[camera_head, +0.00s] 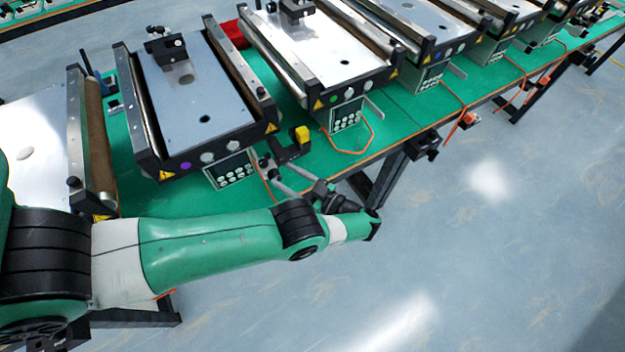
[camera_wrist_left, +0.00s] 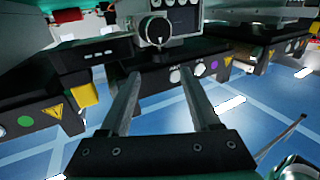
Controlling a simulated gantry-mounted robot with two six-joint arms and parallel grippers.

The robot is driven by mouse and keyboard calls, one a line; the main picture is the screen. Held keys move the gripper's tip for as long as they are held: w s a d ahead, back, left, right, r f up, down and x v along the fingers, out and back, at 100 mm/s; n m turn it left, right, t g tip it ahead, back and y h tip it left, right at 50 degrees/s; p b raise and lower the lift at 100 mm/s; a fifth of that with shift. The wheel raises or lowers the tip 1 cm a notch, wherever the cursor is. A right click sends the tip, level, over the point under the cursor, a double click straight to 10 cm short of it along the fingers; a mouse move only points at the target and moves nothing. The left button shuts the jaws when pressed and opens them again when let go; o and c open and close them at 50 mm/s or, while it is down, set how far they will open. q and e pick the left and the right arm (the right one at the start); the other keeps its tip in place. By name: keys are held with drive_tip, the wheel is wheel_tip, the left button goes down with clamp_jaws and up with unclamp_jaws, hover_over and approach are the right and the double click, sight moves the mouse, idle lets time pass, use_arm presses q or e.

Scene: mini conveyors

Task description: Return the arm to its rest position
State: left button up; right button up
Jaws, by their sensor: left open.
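My left arm (camera_head: 210,245) reaches in from the left in the head view, low across the front edge of the green table. My left gripper (camera_head: 278,175) is at its end, beside the front of the nearest conveyors. In the left wrist view the two fingers of the left gripper (camera_wrist_left: 163,92) are apart with nothing between them. A control box with a black knob (camera_wrist_left: 153,29) shows beyond the fingertips. My right gripper is in neither view.
Several mini conveyors stand in a row on the green table (camera_head: 400,105). A black bracket with a yellow block (camera_head: 302,134) is close to the left gripper. Orange cables hang along the table's front edge. The blue-grey floor (camera_head: 500,250) at the right is clear.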

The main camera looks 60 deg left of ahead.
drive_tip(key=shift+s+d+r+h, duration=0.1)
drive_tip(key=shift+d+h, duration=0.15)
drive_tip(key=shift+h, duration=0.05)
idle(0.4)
